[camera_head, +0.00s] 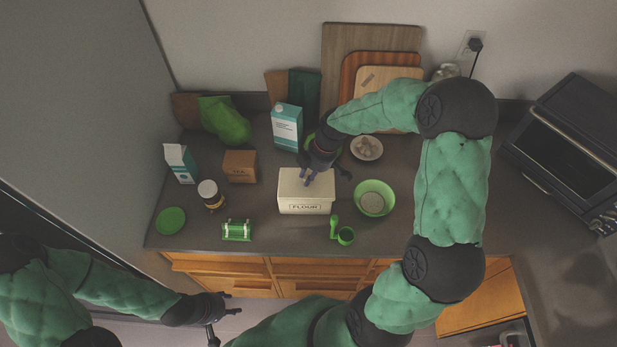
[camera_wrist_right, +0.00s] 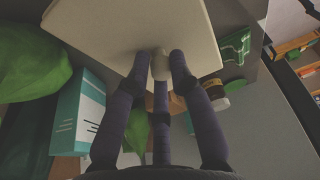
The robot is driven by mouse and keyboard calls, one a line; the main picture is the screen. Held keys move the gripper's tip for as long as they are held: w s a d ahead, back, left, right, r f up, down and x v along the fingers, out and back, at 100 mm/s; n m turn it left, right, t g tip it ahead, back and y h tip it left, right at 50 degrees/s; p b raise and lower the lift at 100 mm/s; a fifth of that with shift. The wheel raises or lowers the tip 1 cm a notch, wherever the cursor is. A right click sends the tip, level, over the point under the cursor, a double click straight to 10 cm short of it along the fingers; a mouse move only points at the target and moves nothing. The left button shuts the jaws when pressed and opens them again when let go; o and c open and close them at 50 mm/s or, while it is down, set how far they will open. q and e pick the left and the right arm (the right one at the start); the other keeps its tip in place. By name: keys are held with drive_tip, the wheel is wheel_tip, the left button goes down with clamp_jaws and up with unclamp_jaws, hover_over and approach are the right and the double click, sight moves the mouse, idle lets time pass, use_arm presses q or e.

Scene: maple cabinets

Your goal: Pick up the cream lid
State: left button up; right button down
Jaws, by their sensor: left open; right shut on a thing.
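The cream lid (camera_head: 290,182) is on or just over the cream box marked FLOUR (camera_head: 306,208) on the dark counter; I cannot tell if there is a gap between them. My right gripper (camera_head: 312,180) reaches down over the lid from behind. In the right wrist view the lid (camera_wrist_right: 115,25) fills the top, and the dark fingers of my right gripper (camera_wrist_right: 160,62) are closed on its small knob (camera_wrist_right: 160,66). My left gripper (camera_head: 222,308) is open and empty, low in front of the counter, away from the lid.
A green bowl (camera_head: 373,192) and a green scoop-like cup (camera_head: 345,236) stand right of the box. A green-and-white item (camera_head: 237,230), a jar (camera_head: 210,192) and a brown box (camera_head: 240,165) are left. A teal carton (camera_head: 287,127) stands behind. The counter's front-left edge holds a green dish (camera_head: 170,220).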

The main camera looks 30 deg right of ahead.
drive_tip(key=s+a+r, duration=0.7)
drive_tip(key=s+r, duration=0.4)
drive_tip(key=s, duration=0.1)
drive_tip(key=shift+a+r, duration=0.25)
drive_tip(key=shift+r, duration=0.15)
drive_tip(key=p, duration=0.2)
hover_over(306, 177)
wheel_tip(306, 177, down, 6)
drive_tip(key=shift+s+r, duration=0.1)
drive_tip(key=shift+r, duration=0.15)
drive_tip(key=shift+w+d+f, duration=0.3)
drive_tip(key=shift+w+d, duration=0.05)
drive_tip(key=shift+f+b, duration=0.1)
drive_tip(key=shift+b, duration=0.35)
